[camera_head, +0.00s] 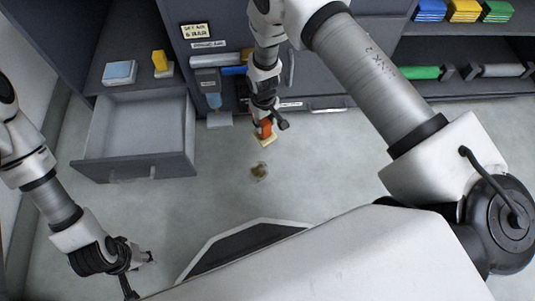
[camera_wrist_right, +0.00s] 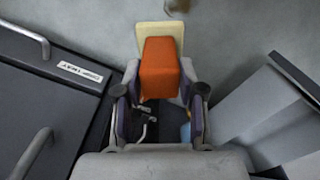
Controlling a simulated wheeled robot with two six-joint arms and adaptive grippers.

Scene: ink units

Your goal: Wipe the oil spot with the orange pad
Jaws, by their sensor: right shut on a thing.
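The orange pad (camera_head: 266,130) has an orange grip block and a pale yellow base. My right gripper (camera_head: 266,122) is shut on its orange block. In the right wrist view the pad (camera_wrist_right: 160,70) sits between the fingers of my right gripper (camera_wrist_right: 160,92), with its pale base at the far end. The oil spot (camera_head: 259,171) is a small brown patch on the grey floor, just below the pad in the head view and apart from it. In the right wrist view the spot (camera_wrist_right: 180,5) shows at the top edge, partly cut off. My left gripper (camera_head: 140,262) is low at the left, away from both; its finger opening is unclear.
An open, empty grey drawer (camera_head: 137,170) juts out at the left. A blue pad (camera_head: 119,72) and a yellow block (camera_head: 160,61) lie on the cabinet above it. A shelf (camera_head: 470,84) with rollers stands at the right. Floor around the spot is clear.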

